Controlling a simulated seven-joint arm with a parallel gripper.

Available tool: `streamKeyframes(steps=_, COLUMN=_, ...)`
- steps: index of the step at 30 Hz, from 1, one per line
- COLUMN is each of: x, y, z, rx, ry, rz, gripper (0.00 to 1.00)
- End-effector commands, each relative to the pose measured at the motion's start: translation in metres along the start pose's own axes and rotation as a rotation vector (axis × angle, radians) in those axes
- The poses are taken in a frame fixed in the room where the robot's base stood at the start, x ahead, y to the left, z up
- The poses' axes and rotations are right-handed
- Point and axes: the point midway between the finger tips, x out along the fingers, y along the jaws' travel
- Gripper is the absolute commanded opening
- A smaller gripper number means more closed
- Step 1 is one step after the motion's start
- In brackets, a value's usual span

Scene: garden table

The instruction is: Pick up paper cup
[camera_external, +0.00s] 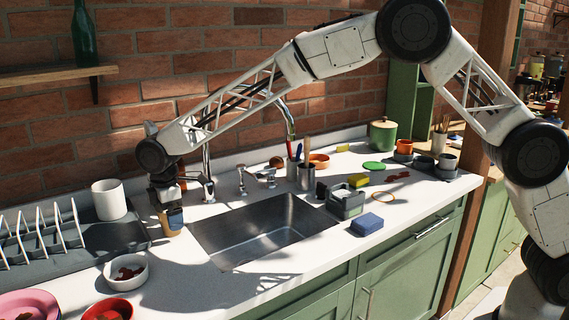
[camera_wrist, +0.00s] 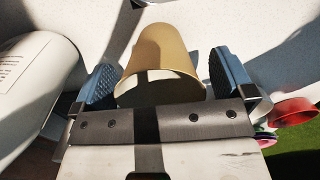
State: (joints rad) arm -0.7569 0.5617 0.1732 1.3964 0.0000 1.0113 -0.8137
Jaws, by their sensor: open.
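A tan paper cup (camera_wrist: 168,48) lies between the two blue-padded fingers of my gripper (camera_wrist: 164,72) in the wrist view. The fingers are spread, with a gap on each side of the cup. In the external view my gripper (camera_external: 170,208) points down over the counter, left of the sink. There the cup (camera_external: 175,226) is partly hidden by a finger, and I cannot tell exactly how its base meets the counter.
A dish rack (camera_external: 40,240), a white bowl (camera_external: 126,284) and a red bowl (camera_external: 108,304) are nearby. The sink (camera_external: 262,236) opens to the right.

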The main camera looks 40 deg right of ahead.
Motion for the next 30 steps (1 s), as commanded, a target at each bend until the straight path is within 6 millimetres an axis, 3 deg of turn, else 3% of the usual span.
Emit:
streamKeyframes(steps=20, x=0.0065, y=0.0001, z=0.0, rx=0.0, ry=0.001, rz=0.001, gripper=1.0)
streamKeyframes(steps=30, x=0.0065, y=0.0001, z=0.0, rx=0.0, ry=0.001, rz=0.001, gripper=0.52)
